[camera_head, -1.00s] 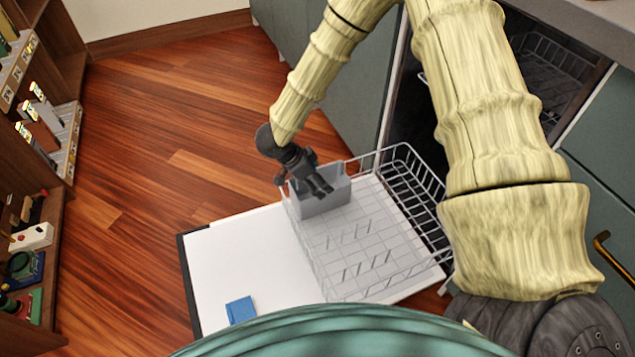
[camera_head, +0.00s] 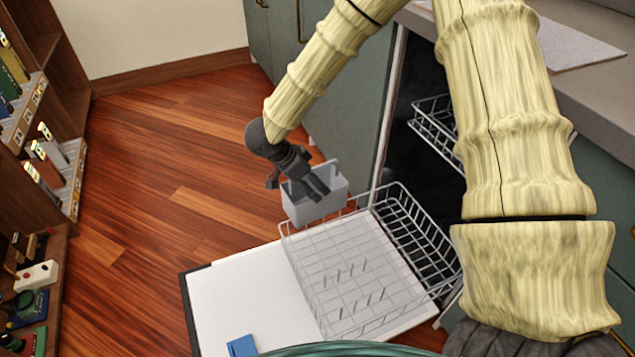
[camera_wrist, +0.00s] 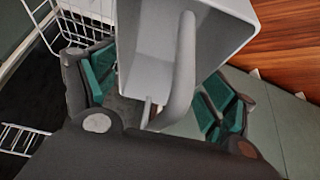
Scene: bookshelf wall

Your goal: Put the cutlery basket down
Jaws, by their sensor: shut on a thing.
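The cutlery basket (camera_head: 317,206) is a light grey open box with an upright handle. It hangs above the far left corner of the pulled-out wire dish rack (camera_head: 350,300) in the head view. My gripper (camera_head: 310,187) is shut on the basket, with its dark fingers at the handle. In the wrist view, the basket (camera_wrist: 170,50) fills the upper middle. Its handle runs down between the teal finger pads of my gripper (camera_wrist: 160,105). The exact contact on the handle is partly hidden.
The white open dishwasher door (camera_head: 235,290) lies flat with a blue block (camera_head: 241,346) on it. An upper wire rack (camera_head: 435,125) sits inside the dishwasher. A bookshelf (camera_head: 50,180) with several items stands at left. Wood floor (camera_head: 170,150) is clear between.

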